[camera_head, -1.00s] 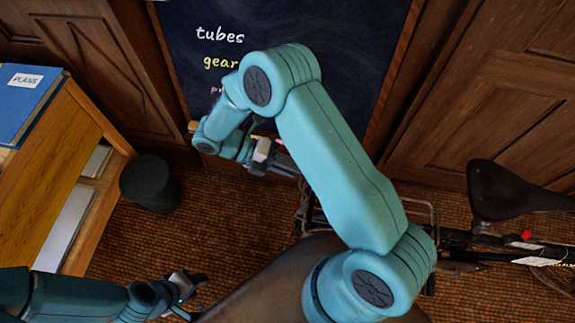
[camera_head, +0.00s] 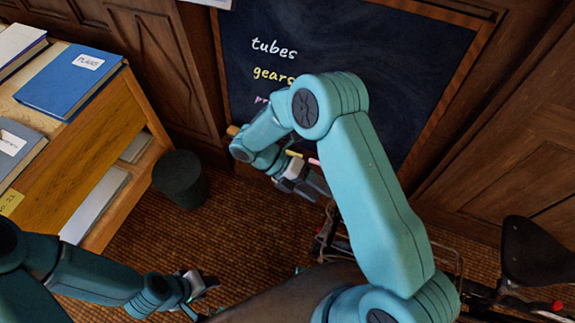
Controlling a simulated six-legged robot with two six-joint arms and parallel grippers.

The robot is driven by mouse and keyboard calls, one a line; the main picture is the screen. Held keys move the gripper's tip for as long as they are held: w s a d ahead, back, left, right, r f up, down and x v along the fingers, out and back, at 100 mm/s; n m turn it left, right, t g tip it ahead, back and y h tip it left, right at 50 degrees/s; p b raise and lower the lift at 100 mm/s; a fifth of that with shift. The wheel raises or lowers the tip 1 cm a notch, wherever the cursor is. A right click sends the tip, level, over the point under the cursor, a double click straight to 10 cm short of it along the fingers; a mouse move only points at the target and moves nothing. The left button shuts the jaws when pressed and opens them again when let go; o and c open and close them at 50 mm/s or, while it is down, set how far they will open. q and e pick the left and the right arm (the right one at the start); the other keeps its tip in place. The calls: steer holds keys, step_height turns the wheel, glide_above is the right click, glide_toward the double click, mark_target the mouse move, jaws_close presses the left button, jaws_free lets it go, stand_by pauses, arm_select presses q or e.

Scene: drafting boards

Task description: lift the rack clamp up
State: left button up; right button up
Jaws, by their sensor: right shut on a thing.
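My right gripper (camera_head: 314,187) is shut, just in front of the blackboard's lower edge and over the left end of the bicycle's wire rack (camera_head: 459,262). It is shut on the rack clamp, though the clamp is too small and dark to make out clearly at the jaws. My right arm hides the middle of the rack. My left gripper (camera_head: 207,297) is open and empty at the bottom left, well apart from the rack.
A bicycle saddle (camera_head: 540,252) sticks up at the right. A dark bin (camera_head: 181,180) stands beside a wooden desk (camera_head: 115,145) holding a blue book (camera_head: 72,78). The blackboard (camera_head: 405,70) stands behind the gripper, with chalk (camera_head: 295,153) along its lower edge.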

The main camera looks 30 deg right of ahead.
steer(key=b+v, duration=0.1)
steer(key=v, duration=1.2)
steer(key=shift+w+a, duration=0.15)
steer(key=p+v, duration=0.2)
steer(key=p, duration=0.6)
steer(key=shift+w+r, duration=0.15)
steer(key=shift+a, duration=0.1)
